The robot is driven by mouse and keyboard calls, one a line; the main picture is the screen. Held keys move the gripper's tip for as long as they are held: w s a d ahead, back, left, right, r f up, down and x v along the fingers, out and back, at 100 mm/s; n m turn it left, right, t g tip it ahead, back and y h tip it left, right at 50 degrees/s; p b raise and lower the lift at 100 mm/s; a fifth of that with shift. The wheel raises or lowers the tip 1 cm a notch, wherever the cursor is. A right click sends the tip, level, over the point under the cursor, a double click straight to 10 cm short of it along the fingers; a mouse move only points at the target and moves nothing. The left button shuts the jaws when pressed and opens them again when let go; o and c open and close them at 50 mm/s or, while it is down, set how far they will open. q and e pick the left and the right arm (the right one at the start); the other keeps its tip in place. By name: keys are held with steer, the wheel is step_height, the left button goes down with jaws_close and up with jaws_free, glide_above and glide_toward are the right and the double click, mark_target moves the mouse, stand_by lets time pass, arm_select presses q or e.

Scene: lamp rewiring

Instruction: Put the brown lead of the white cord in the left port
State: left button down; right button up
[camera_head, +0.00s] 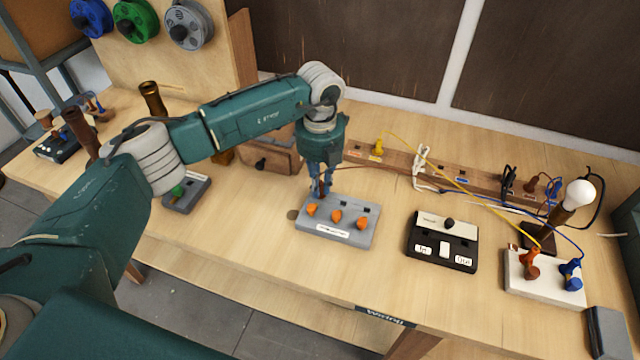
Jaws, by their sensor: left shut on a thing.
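My left gripper (319,192) comes down from above at the back left of the grey connector block (350,239). It is shut on the end of the brown lead (378,167), though its fingers hide the tip. The brown lead runs right from the fingers to the white cord (419,162) at the wooden rail. The block has several orange levers along its front and dark ports behind them. The fingers cover the left port area, so I cannot tell whether the tip is in the port. My right gripper is not in view.
A black-and-white switch box (443,241) stands right of the block. A lamp with a white bulb (580,192) and a white base with orange and blue knobs (540,284) are farther right. A small grey box with a green knob (186,194) is on the left.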

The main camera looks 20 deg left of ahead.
arm_select(q)
steer(key=shift+f+b, duration=0.4)
steer(key=shift+f, duration=0.15)
stand_by(0.7)
steer(key=c, duration=1.7)
jaws_free()
steer(key=shift+r, duration=0.1)
step_height(320, 180, up, 12)
steer(key=shift+f, duration=0.1)
